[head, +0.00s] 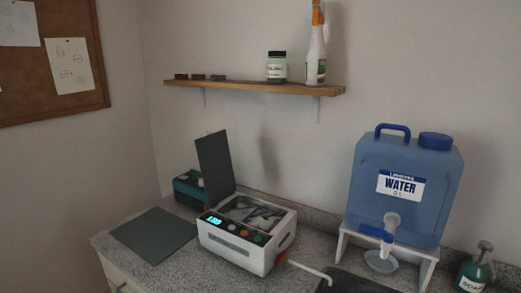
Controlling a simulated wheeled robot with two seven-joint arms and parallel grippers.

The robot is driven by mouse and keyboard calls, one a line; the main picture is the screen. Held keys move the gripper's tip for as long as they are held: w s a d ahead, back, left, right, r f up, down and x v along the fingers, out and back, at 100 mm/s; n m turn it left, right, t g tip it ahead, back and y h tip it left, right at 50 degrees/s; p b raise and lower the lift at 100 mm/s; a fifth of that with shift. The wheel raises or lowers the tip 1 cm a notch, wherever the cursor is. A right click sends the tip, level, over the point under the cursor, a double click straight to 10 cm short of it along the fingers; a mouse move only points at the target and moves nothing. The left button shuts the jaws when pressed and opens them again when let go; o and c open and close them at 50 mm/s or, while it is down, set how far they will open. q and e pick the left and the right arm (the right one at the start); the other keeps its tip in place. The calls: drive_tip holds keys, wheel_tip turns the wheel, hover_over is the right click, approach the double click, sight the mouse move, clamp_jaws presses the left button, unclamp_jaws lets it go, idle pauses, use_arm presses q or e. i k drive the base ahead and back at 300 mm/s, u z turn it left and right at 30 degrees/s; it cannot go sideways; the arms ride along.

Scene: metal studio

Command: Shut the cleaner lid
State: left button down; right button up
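The cleaner (246,237) is a white box with a small lit display and several coloured buttons on its front, standing on the granite counter. Its dark grey lid (215,160) stands open, nearly upright, at the back left of the box. The open basin (254,212) shows some objects inside that are too small to make out. Neither of my grippers shows in the head view.
A dark flat mat (153,236) lies left of the cleaner, and a teal device (188,189) stands behind it. A blue water container (403,185) on a white stand (422,258) is at the right. A soap bottle (474,268) is far right. A wooden shelf (250,88) hangs above.

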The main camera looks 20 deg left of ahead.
sight(213, 151)
drive_tip(key=z, duration=1.6)
drive_tip(key=k, duration=1.1)
drive_tip(key=u, duration=1.65)
drive_tip(key=i, duration=0.15)
drive_tip(key=z, duration=0.15)
